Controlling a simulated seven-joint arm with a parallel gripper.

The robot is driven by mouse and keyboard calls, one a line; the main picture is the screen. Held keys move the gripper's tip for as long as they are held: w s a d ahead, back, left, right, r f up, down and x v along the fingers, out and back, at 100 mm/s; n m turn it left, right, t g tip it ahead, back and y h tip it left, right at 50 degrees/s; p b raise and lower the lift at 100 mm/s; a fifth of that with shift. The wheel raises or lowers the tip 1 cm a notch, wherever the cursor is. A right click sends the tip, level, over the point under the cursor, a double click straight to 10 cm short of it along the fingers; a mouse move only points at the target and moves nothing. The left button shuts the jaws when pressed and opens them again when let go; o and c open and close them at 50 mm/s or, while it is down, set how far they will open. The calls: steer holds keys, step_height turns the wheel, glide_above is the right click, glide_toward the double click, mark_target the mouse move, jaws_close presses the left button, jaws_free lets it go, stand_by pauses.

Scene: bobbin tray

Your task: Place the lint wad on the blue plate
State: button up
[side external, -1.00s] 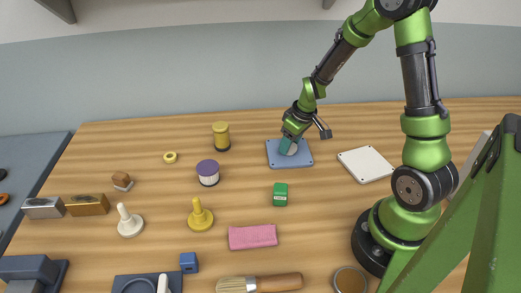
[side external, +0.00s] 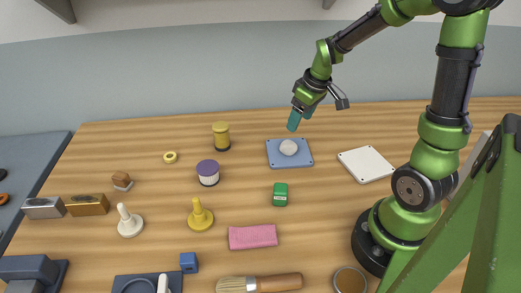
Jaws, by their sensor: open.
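The lint wad (side external: 288,147) is a small whitish-grey ball. It rests on the blue plate (side external: 304,160), near the plate's middle, toward the back of the table. My gripper (side external: 299,118), with teal fingers, is open and empty. It is in the air above the wad and slightly to its right, clear of both wad and plate.
A white plate (side external: 366,164) lies to the right of the blue one. A green box (side external: 280,194) stands in front, with a pink cloth (side external: 253,237) nearer. A purple-topped bobbin (side external: 208,173) and a yellow bobbin (side external: 221,136) stand to the left.

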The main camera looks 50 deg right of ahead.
steer(key=s+a+r+m+t+y, duration=0.1)
steer(key=s+a+r+m+t, duration=0.1)
steer(key=s+a+r, duration=0.2)
steer(key=s+a+r+m+t+y, duration=0.1)
steer(key=s+a+r+t, duration=0.1)
steer(key=s+a+r, duration=0.3)
steer(key=a+r, duration=0.3)
steer(key=a, duration=0.4)
steer(key=shift+s+a+r+m, duration=0.2)
steer(key=shift+s+a+m, duration=0.05)
steer(key=shift+a+m, duration=0.15)
